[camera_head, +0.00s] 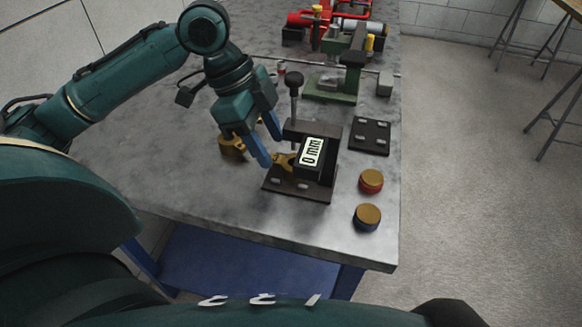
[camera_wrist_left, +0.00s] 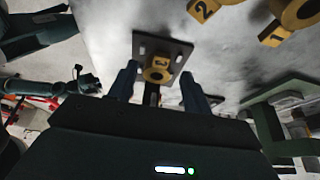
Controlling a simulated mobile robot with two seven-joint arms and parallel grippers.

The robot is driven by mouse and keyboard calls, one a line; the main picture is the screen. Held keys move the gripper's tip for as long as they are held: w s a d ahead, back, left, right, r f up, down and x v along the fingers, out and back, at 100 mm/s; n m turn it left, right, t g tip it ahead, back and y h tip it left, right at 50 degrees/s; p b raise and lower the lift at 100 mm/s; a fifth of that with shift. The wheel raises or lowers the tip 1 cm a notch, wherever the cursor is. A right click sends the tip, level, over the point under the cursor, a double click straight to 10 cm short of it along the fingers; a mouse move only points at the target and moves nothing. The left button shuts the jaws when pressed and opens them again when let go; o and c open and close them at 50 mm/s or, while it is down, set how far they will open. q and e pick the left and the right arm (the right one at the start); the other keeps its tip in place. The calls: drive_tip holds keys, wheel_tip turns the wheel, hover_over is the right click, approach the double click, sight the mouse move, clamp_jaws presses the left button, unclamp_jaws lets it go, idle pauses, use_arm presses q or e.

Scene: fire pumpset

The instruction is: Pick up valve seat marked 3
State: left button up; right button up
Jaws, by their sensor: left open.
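A brass valve seat (camera_head: 284,160) sits at the left of the dark gauge block. In the left wrist view a brass seat with a numbered tab (camera_wrist_left: 157,71) shows between the fingertips, in front of a dark slotted plate; its number is too small to read surely. My left gripper (camera_head: 272,151) is open, its blue fingers pointing down toward that seat; they also show in the left wrist view (camera_wrist_left: 160,85). Contact cannot be told. Two more seats, tabs marked 2 (camera_wrist_left: 203,10) and 1 (camera_wrist_left: 275,34), lie at the upper right there. My right gripper is out of view.
The gauge block with a display (camera_head: 312,151) stands on a dark slotted base (camera_head: 298,192). A slotted plate (camera_head: 369,137), a red-sided disc (camera_head: 371,182) and a blue-sided disc (camera_head: 367,218) lie right. A green stand (camera_head: 330,88) and red pump parts are behind. The grey table's left front is clear.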

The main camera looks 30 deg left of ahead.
sight(287, 167)
use_arm(q)
drive_tip(key=shift+x, duration=1.5)
drive_tip(key=shift+c, duration=0.3)
clamp_jaws()
